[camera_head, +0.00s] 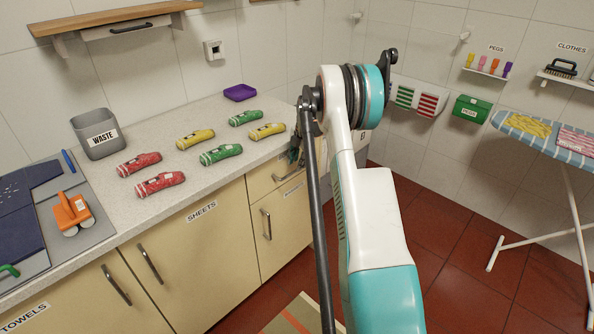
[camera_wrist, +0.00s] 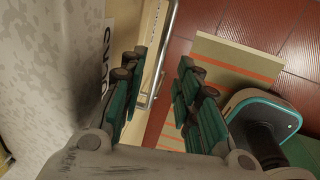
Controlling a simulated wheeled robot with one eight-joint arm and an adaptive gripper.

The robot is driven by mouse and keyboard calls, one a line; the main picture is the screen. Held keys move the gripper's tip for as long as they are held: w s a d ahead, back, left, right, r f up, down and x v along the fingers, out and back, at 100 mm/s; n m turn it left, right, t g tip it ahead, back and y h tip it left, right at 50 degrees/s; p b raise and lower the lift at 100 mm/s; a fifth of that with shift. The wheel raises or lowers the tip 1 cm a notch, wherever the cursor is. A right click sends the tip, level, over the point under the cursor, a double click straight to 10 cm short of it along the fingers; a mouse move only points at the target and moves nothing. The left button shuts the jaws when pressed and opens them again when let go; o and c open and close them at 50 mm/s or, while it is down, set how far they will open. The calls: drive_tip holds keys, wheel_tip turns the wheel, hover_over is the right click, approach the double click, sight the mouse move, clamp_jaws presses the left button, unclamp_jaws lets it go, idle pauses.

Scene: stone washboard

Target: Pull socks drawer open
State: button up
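A cream drawer front (camera_head: 262,181) sits under the counter, left of my arm in the head view, and looks closed. Its metal handle (camera_head: 287,176) is partly behind my gripper and arm. A small label below it is too small to read. My gripper (camera_head: 297,150) is at the counter's front edge, above the handle, and mostly hidden by my arm. In the wrist view my gripper (camera_wrist: 162,88) is open, with its green-padded fingers apart. The metal handle (camera_wrist: 160,62) appears between the fingers, beyond their tips; I see no contact. A label (camera_wrist: 105,58) beside it is partly hidden.
The counter (camera_head: 225,185) holds red, yellow and green rolled socks (camera_head: 221,154), a waste bin (camera_head: 96,134) and a purple tray (camera_head: 240,92). A cupboard (camera_head: 200,255) labelled sheets is left of the drawer. Red floor (camera_head: 450,255) and an ironing board (camera_head: 545,133) are at right.

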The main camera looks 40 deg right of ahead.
drive_tip(key=shift+w+f+b, duration=0.2)
drive_tip(key=shift+f, duration=0.65)
drive_tip(key=shift+w+f+b, duration=0.15)
drive_tip(key=shift+f+b, duration=0.05)
drive_tip(key=shift+f, duration=0.6)
clamp_jaws()
